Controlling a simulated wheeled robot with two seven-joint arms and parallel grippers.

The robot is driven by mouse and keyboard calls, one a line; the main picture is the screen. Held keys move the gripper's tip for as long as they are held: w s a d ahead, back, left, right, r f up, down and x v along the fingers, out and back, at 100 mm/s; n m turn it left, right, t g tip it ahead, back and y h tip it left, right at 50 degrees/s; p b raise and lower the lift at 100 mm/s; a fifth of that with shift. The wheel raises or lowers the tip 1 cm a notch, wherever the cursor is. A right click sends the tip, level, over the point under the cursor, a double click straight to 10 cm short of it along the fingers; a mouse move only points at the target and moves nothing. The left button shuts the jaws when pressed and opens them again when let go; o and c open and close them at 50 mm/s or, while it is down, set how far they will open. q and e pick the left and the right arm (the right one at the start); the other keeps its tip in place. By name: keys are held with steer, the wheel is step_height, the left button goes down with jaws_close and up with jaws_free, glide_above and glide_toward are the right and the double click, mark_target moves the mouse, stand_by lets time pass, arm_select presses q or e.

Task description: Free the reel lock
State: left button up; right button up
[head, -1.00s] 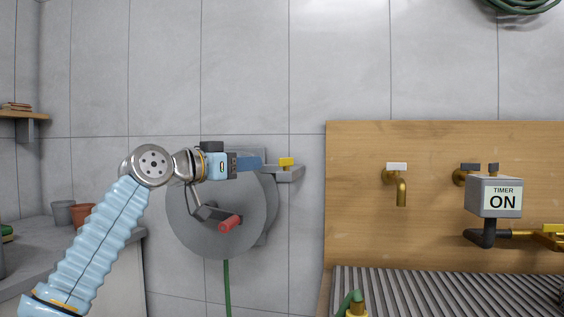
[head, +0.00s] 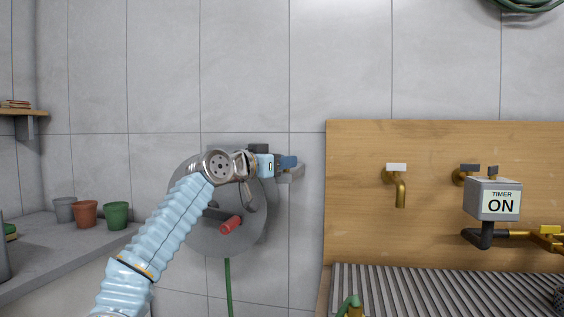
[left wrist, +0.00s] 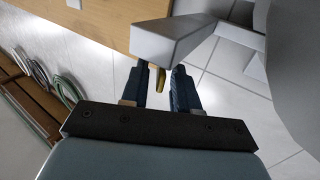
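The hose reel is a grey disc (head: 215,240) on the tiled wall with a red crank handle (head: 231,225). A grey bracket (head: 292,174) sticks out at its right; it also shows as a grey block in the left wrist view (left wrist: 172,38). My left gripper (head: 290,162) is at this bracket and hides the yellow lock piece in the head view. In the left wrist view, the yellow lock piece (left wrist: 160,80) lies between the two blue fingers (left wrist: 160,90), with gaps beside it, so the gripper looks open around it. My right gripper is not in view.
A wooden panel (head: 350,220) with taps (head: 400,188) and a timer box (head: 494,199) reading ON stands to the right. A ribbed drain board (head: 440,290) lies below. Pots (head: 86,213) stand on a left counter. A green hose (head: 228,285) hangs under the reel.

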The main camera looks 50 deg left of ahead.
arm_select(q)
jaws_close()
steer(key=shift+f+n+y+b, duration=0.2)
steer(key=shift+n+y+b, duration=0.2)
steer(key=shift+y+b, duration=0.4)
steer(key=n+y+b, duration=0.1)
steer(key=n+g+y+b, duration=0.1)
steer(key=y+b, duration=0.1)
steer(key=n+g+y+b, duration=0.1)
steer(key=shift+w+d+f+y+b, duration=0.2)
steer(key=shift+d+y+b, duration=0.1)
steer(key=shift+b, duration=0.1)
steer(key=shift+r+n+g+y+b, duration=0.3)
steer(key=shift+n+g+y+b, duration=0.7)
steer(key=shift+n+y+b, duration=0.15)
steer(key=shift+o, duration=0.7)
jaws_free()
steer(key=shift+d+r, duration=0.1)
